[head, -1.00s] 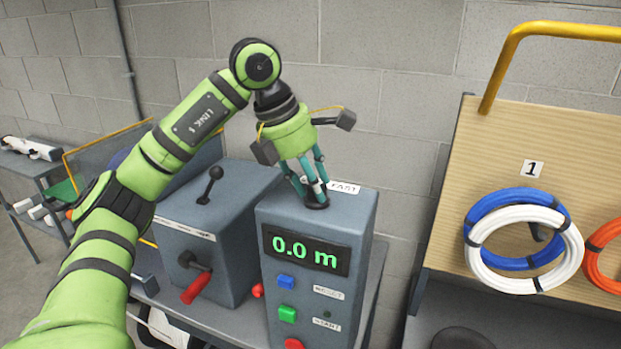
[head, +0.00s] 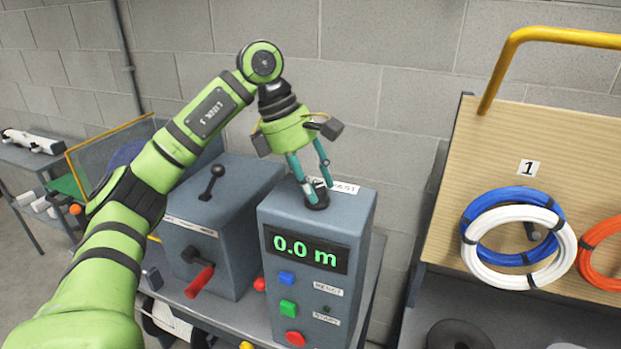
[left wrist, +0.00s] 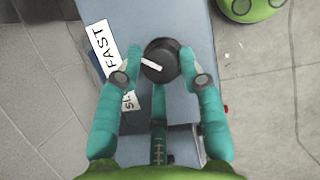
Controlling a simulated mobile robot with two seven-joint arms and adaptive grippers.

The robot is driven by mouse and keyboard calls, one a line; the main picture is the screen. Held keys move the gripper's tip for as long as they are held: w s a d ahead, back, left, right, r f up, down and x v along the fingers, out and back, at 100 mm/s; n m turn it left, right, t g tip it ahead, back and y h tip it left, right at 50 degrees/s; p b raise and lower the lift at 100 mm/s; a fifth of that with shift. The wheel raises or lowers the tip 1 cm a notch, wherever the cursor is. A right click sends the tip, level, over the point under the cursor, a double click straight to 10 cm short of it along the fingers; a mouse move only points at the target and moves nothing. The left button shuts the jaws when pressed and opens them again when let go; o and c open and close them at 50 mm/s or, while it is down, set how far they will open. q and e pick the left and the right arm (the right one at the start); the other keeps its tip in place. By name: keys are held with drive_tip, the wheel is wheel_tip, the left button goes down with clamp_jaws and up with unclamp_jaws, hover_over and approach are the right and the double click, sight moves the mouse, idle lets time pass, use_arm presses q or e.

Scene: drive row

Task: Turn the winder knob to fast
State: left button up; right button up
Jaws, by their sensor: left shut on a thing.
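The black winder knob (head: 316,197) sits on top of the grey control box (head: 350,225). My left gripper (head: 315,190) reaches down from above and is shut on the knob. In the left wrist view the knob (left wrist: 161,60) lies between the teal fingers, and its white pointer line points left and slightly up, toward the FAST label (left wrist: 103,55). A second label (left wrist: 129,101), partly hidden by a finger, lies below FAST. The box's display (head: 305,250) reads 0.0 m. My right gripper is not in view.
Left of the control box stands a grey machine box (head: 225,215) with a black lever and a red-handled crank (head: 200,280). Blue, red and green buttons sit on the control box's front. At right, cable coils (head: 480,262) hang on a wooden board (head: 470,150).

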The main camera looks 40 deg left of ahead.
use_arm(q)
drive_tip(key=shift+d+r, duration=0.1)
drive_tip(key=shift+d, duration=0.05)
drive_tip(key=o, duration=1.1)
drive_tip(key=shift+d, duration=0.25)
drive_tip(key=shift+a+r, duration=0.35)
drive_tip(key=v, duration=1.1)
drive_tip(key=shift+d+r, duration=0.15)
drive_tip(key=shift+d, duration=0.1)
